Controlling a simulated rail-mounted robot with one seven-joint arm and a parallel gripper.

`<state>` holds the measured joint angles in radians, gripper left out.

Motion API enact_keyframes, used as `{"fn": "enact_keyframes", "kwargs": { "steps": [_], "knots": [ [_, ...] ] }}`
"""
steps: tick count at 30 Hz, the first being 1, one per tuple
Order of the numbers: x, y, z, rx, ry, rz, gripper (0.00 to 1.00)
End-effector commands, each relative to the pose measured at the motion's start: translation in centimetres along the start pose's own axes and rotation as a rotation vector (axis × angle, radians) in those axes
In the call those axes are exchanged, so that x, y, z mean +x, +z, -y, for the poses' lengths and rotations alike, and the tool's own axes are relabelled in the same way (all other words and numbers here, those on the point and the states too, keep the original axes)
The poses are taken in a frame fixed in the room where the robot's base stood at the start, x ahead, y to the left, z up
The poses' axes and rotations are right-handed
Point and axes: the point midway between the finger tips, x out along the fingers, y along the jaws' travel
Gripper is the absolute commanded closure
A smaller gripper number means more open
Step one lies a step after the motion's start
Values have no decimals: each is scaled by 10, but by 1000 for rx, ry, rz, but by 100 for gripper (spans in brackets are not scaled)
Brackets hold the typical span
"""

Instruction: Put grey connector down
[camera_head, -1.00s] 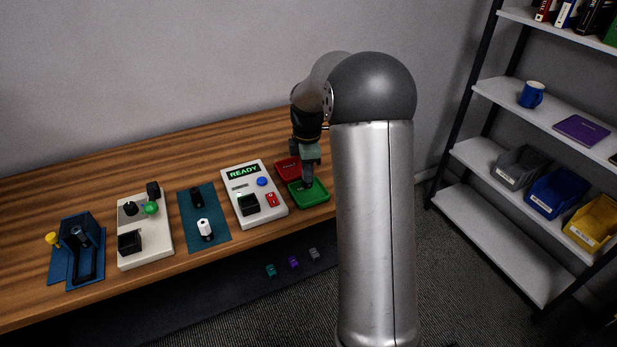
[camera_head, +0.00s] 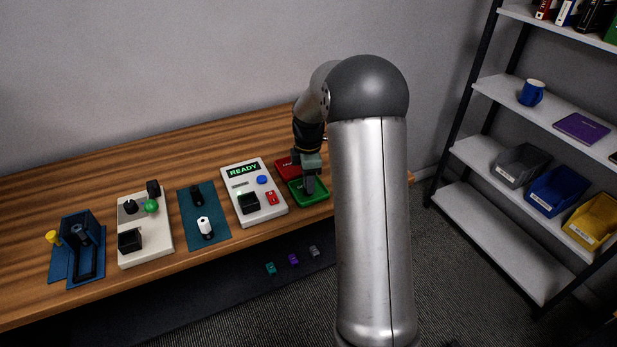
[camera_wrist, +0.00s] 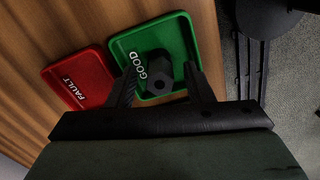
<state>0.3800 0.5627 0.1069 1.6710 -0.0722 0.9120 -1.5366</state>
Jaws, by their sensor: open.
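The grey connector (camera_wrist: 159,82) is a dark grey hexagonal piece with a hole in its near end. In the wrist view it is in the green GOOD tray (camera_wrist: 118,50), between the two fingers of my gripper (camera_wrist: 160,88). The fingers are spread with room on both sides of the connector. I cannot tell whether the connector rests fully on the tray floor. In the head view my gripper (camera_head: 309,189) points down over the green tray (camera_head: 322,200), and the connector is hidden there.
The red FAULT tray (camera_wrist: 72,75) adjoins the green one. A white tester reading READY (camera_head: 274,212) stands left of the trays. A teal mat (camera_head: 215,228) lies further left. Shelves (camera_head: 500,262) with bins stand at the right, beyond the table.

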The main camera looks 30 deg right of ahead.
Motion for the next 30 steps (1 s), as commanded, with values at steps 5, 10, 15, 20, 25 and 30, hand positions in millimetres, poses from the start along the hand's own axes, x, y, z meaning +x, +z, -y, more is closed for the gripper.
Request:
{"fn": "enact_keyframes", "kwargs": {
  "steps": [5, 10, 15, 20, 25, 30],
  "knots": [
    [-16, 0, -1, 0, 5, 0, 53],
    [-51, 0, -1, -1, 5, 0, 53],
    [-88, 0, -1, -1, 5, 0, 53],
    [-111, 0, 0, 0, 2, 0, 53],
    [-122, 0, 0, 0, 1, 0, 53],
    [-127, -10, 13, 46, 2, 3, 53]
  ]
}}
